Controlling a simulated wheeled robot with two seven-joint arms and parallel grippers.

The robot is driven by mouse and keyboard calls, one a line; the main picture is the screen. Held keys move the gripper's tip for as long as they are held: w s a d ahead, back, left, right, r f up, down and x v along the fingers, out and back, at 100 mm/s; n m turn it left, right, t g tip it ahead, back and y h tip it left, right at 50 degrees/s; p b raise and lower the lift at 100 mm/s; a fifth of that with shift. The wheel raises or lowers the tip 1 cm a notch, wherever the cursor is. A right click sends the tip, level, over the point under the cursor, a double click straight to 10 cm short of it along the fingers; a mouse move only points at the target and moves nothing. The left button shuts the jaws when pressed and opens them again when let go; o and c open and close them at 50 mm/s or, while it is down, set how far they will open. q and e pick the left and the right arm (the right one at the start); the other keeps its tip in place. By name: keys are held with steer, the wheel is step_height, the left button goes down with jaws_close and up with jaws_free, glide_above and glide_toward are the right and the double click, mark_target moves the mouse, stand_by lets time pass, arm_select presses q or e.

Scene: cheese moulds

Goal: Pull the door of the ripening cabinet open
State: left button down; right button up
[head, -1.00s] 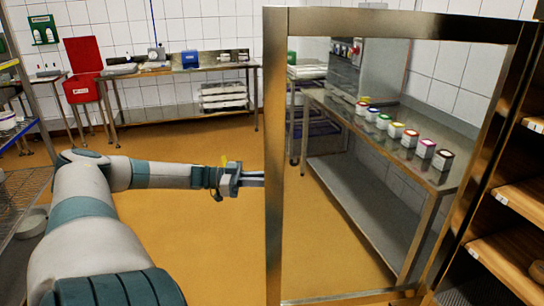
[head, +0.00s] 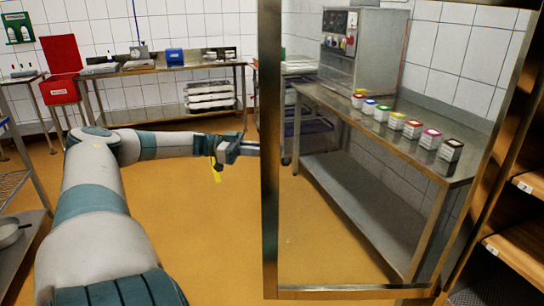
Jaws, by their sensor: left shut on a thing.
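The ripening cabinet's door (head: 270,200) is a glass pane in a metal frame. It stands open at an angle to the cabinet, its free upright towards the middle of the head view. Through the glass I see the room behind. My left gripper (head: 254,149) reaches from the left to this upright and is shut at its edge. The fingertips and the part they hold, seemingly the door's handle, are hidden behind the frame. A yellow tag-like piece hangs below the gripper. My right gripper is not in view.
Wooden cabinet shelves (head: 520,258) show at the right edge. Behind the glass, a steel table (head: 330,108) carries several small coloured-lid tubs (head: 412,129). A bench (head: 215,67) and a red bin (head: 60,91) stand at the back left. The orange floor (head: 215,250) is clear around the door.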

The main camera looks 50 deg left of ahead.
arm_select(q)
steer(key=shift+w, duration=0.1)
stand_by(0.3)
steer(key=c, duration=2)
jaws_free()
steer(key=shift+r, duration=0.1)
steer(key=shift+c, duration=0.2)
steer(key=shift+a, duration=0.15)
